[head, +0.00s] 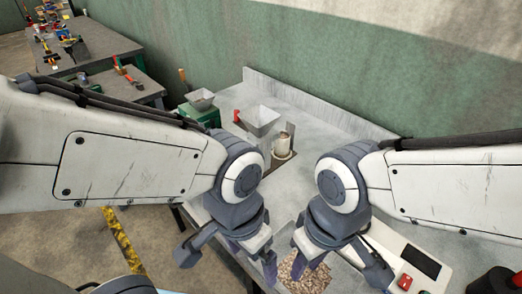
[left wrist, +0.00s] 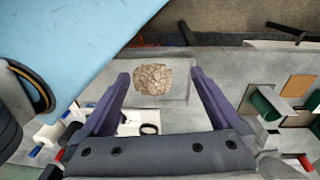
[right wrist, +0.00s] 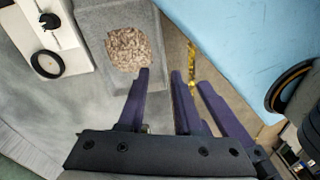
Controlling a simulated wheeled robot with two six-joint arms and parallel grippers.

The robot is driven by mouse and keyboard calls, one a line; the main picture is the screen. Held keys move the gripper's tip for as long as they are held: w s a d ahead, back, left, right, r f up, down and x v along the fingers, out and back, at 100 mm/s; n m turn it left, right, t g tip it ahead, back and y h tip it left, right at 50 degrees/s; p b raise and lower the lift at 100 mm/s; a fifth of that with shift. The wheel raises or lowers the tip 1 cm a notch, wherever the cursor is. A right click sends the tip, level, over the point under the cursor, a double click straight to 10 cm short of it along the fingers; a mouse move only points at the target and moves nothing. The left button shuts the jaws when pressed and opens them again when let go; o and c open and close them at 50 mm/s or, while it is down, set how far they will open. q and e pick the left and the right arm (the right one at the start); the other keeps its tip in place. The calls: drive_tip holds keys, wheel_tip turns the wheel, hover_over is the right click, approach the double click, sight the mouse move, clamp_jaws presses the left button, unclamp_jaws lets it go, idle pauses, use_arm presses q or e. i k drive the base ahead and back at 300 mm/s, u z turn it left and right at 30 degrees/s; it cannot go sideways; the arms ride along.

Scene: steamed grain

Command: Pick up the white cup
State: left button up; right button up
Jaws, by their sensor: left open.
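A white cup-like cylinder (head: 282,146) stands in a small metal stand near the back of the table in the head view, beyond my grippers. I cannot tell it surely in the wrist views. My left gripper (head: 230,262) is open and empty, low over the near part of the table; its spread fingers (left wrist: 160,82) show in the left wrist view. My right gripper (right wrist: 161,72) has a narrow gap between its fingers with nothing in it. A pile of brown grain (head: 303,272) lies below the grippers, and it shows in the left wrist view (left wrist: 153,78).
A grey metal hopper (head: 259,121) stands left of the cylinder, with a red part beside it. A white device (head: 400,252) with a red item lies at the right front. A side bench (head: 90,45) with tools stands at the far left. A wall backs the table.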

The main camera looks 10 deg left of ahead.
sight(282, 148)
drive_tip(key=z, duration=1.75)
drive_tip(key=k, duration=1.25)
drive_tip(key=u, duration=2.05)
drive_tip(key=i, duration=1)
drive_tip(key=u, duration=0.05)
